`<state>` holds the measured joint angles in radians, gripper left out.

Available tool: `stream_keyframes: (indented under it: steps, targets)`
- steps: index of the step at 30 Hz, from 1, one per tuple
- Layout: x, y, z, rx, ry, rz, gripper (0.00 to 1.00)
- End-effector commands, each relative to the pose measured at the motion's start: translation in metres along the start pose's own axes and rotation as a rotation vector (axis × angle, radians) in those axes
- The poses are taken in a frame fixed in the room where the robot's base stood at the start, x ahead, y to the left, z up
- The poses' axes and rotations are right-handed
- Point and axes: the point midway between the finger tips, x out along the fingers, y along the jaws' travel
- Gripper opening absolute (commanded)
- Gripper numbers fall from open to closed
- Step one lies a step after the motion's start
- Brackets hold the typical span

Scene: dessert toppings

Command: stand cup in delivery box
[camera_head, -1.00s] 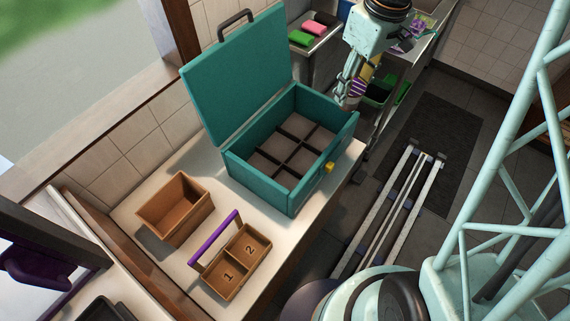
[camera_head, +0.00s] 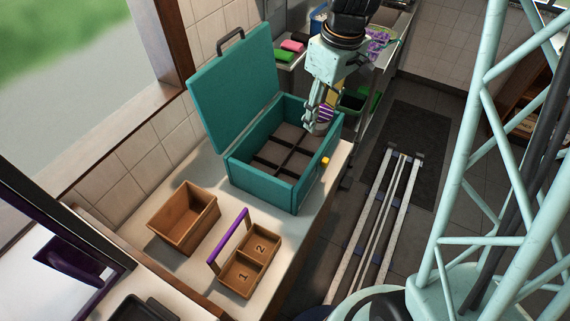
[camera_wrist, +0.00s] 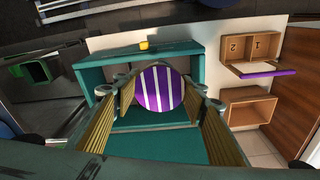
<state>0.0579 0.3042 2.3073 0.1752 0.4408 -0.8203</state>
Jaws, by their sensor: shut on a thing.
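The cup shows its purple-and-white striped top between my fingers in the wrist view (camera_wrist: 158,88), and part of it shows in the head view (camera_head: 325,115). My gripper (camera_head: 318,118) is shut on it, with one finger on each side. The delivery box is the teal box (camera_head: 262,187) on the counter, its lid (camera_head: 235,85) standing open. Dark dividers split its floor into several compartments, and those in sight look empty. The cup hangs over the box's far right part. Its lower end is hidden, so I cannot tell its height above the floor.
An empty brown wooden box (camera_head: 162,226) and a two-slot carrier (camera_head: 238,283) marked 1 and 2, with a purple handle (camera_head: 228,240), stand in front of the delivery box. A yellow latch (camera_head: 325,161) sits on the box's right side. Tubs stand on a shelf behind.

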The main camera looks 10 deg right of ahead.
Motion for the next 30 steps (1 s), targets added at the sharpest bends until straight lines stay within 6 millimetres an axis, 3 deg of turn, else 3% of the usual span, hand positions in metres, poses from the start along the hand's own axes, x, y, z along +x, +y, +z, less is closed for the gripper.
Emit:
stream_keyframes:
  steps: [19, 25, 30]
  targets:
    - [0.005, 0.001, -0.002, -0.005, 0.000, -0.001, 0.25]
    - [0.024, 0.006, -0.008, -0.026, -0.001, -0.003, 0.25]
    - [0.051, 0.015, -0.017, -0.059, -0.001, -0.007, 0.25]
